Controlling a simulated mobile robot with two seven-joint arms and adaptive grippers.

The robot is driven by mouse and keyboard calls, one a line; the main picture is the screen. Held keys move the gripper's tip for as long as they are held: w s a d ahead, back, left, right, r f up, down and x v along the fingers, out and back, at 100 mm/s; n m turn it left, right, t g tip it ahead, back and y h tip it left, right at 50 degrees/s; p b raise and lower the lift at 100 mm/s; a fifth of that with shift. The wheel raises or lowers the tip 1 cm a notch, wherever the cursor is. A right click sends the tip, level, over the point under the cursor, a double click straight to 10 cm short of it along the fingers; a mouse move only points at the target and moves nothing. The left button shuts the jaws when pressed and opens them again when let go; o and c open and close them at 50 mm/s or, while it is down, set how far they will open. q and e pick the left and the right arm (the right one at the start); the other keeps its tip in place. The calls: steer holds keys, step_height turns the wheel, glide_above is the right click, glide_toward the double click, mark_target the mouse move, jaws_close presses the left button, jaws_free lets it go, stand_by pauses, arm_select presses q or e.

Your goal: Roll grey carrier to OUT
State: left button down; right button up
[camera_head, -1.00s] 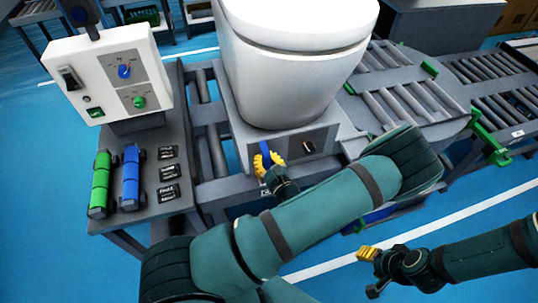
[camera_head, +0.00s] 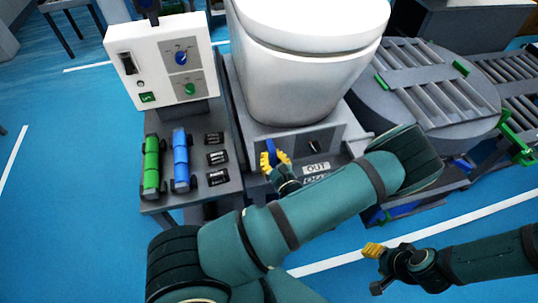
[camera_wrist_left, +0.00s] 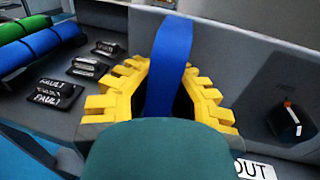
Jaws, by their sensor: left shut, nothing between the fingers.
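The grey carrier (camera_head: 335,142) sits on the conveyor with a white toilet (camera_head: 305,75) on it. A blue upright tab (camera_head: 271,148) stands at its front; it also shows in the left wrist view (camera_wrist_left: 168,62). My left gripper (camera_head: 276,159) is shut, its yellow fingers at the tab. In the wrist view the fingers (camera_wrist_left: 160,95) flank the tab's lower part; contact is unclear. An OUT label (camera_head: 316,168) is on the conveyor front just right of the gripper. My right gripper (camera_head: 373,250) hangs over the floor, apart from the carrier; its finger gap is not clear.
A white control box (camera_head: 160,65) stands close left of the toilet. Its side table holds a green cylinder (camera_head: 151,165), a blue cylinder (camera_head: 181,160) and black label blocks (camera_head: 217,157). A roller turntable (camera_head: 425,90) lies to the right. The blue floor at left is clear.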

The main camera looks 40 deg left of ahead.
arm_select(q)
steer(key=shift+s+a, duration=0.1)
steer(key=shift+s, duration=0.15)
steer(key=c, duration=0.8)
jaws_free()
steer(key=shift+s, duration=0.1)
steer(key=shift+c, duration=0.2)
steer(key=v, duration=1.2)
